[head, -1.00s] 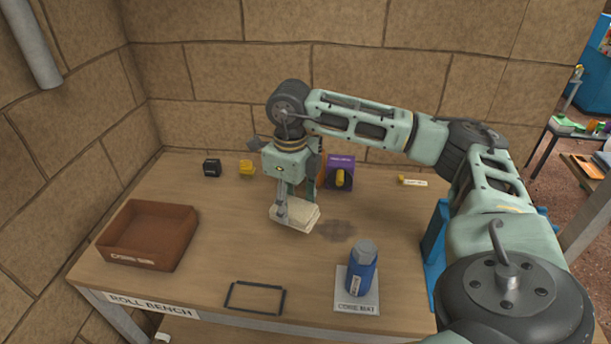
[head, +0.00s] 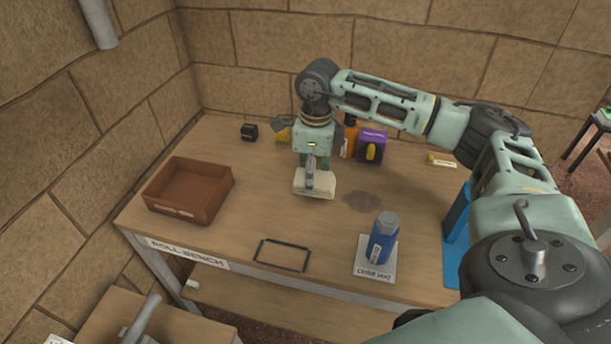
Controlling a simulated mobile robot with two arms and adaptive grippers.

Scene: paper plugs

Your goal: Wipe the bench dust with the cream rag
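The cream rag (head: 321,185) is a folded pale pad at the middle of the bench (head: 240,215). My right gripper (head: 311,182) points down with its fingers closed around the rag. Whether the rag touches the bench top or hangs just above it I cannot tell. The dust (head: 362,201) is a dark smudge on the wood, a short way right of the rag and apart from it. My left gripper is not in view.
A brown bin (head: 190,190) stands at the left. A blue bottle (head: 383,238) stands on the core mat (head: 375,268) at the front right. A black outline frame (head: 283,255) lies at the front. A purple box (head: 372,146) and an orange bottle (head: 349,138) stand behind the gripper.

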